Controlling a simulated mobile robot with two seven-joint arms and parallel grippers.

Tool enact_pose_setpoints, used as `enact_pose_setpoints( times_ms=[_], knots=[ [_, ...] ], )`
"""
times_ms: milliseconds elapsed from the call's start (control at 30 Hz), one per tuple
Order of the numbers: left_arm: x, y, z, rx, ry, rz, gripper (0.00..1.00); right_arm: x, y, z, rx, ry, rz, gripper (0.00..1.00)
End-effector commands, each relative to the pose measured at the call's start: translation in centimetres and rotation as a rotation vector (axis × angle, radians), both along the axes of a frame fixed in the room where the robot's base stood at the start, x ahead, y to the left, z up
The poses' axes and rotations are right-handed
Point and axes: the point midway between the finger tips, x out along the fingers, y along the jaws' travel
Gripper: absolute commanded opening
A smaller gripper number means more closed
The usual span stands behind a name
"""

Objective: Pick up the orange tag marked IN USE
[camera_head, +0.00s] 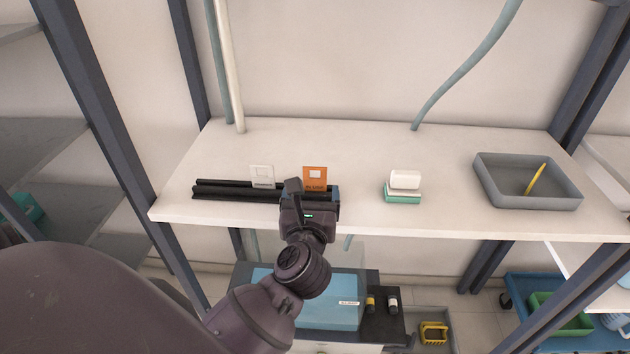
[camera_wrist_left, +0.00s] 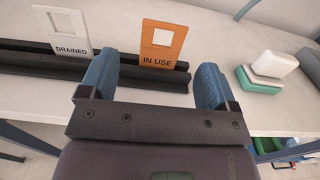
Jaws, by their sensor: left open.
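The orange tag (camera_head: 315,178) stands upright in a black slotted rail (camera_head: 236,192) on the white shelf. In the left wrist view the tag (camera_wrist_left: 163,45) reads IN USE and has a square window near its top. My left gripper (camera_wrist_left: 155,88) is open, with its blue fingers (camera_wrist_left: 209,85) spread to either side of the tag's line, nearer to me than the tag and apart from it. In the head view my left gripper (camera_head: 314,194) covers the right end of the rail and the tag's lower edge. My right gripper is not in view.
A white tag (camera_wrist_left: 66,32) marked DRAINED stands in the rail to the left. Farther right is a grey tray (camera_head: 487,188) with a yellow stick (camera_head: 536,178). The shelf between is clear.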

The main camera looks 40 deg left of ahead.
Motion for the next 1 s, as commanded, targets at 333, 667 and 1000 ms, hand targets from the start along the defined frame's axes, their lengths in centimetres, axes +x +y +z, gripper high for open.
enact_pose_setpoints(
  times_ms=[333,667,1000],
  knots=[
    [2.6,1.4,-0.2,0.005,0.0,0.0,0.83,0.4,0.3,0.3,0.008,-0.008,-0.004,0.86],
    [5.3,3.0,-0.3,0.002,0.0,0.0,0.83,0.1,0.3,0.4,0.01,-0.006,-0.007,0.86],
    [5.3,3.0,-0.4,0.002,0.001,0.0,0.65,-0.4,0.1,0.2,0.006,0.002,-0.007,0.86]
  ],
)
